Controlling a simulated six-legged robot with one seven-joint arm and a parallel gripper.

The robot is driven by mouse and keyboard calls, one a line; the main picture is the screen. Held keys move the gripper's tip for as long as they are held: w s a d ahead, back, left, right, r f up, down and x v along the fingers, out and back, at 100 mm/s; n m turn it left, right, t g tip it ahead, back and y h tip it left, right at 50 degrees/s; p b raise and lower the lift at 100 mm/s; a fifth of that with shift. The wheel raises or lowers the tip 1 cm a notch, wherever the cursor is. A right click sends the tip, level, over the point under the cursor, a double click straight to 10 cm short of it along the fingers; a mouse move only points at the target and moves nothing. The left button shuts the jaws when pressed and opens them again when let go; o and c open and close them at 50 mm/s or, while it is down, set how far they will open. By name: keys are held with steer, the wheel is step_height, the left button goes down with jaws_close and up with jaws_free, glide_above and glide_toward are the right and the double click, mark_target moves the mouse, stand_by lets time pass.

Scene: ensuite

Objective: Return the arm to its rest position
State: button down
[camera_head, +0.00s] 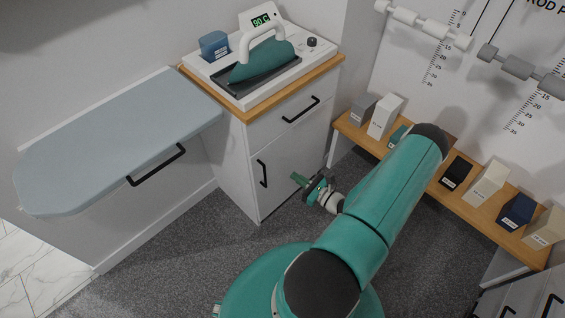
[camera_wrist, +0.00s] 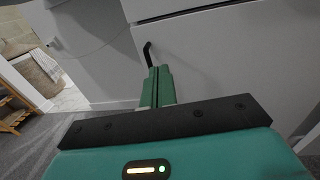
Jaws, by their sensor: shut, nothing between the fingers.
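My gripper (camera_head: 298,179) is at the end of my teal arm, which reaches forward and bends back down in the head view. The gripper is low, in front of the white cabinet (camera_head: 237,150), to the right of its door handle (camera_head: 262,173). In the wrist view the green fingers (camera_wrist: 157,86) are together and empty. They point toward the cabinet front (camera_wrist: 215,55). The dark handle (camera_wrist: 149,54) shows just past the fingertips. I cannot tell whether they touch it.
A teal iron (camera_head: 262,64) sits on its station on the cabinet's wooden top. A fold-out ironing board (camera_head: 110,140) juts out at left. A low wooden shelf (camera_head: 440,190) with several boxes lies at right, partly behind my arm. Grey carpet (camera_head: 190,255) is clear at lower left.

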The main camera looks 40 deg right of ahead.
steer(key=shift+s, duration=0.15)
steer(key=w+a+r+n+g+y, duration=0.35)
steer(key=a+r+n+g, duration=0.5)
steer(key=r, duration=0.45)
steer(key=w+a+r+n+g+y, duration=0.2)
steer(key=a+r+n+g+y, duration=0.3)
steer(key=a+r+n, duration=0.6)
steer(key=s+a+r+n+h, duration=0.3)
steer(key=s+r+n, duration=0.1)
steer(key=r, duration=0.3)
steer(key=s+a+r+n+t+h, duration=0.1)
steer(key=s+a+r+n+h, duration=0.2)
steer(key=r, duration=0.5)
steer(key=s+a+r+n+h, duration=0.4)
steer(key=s+r+n+h, duration=0.1)
steer(key=r+n, duration=0.2)
steer(key=shift+r+n, duration=0.35)
steer(key=shift+r, duration=0.4)
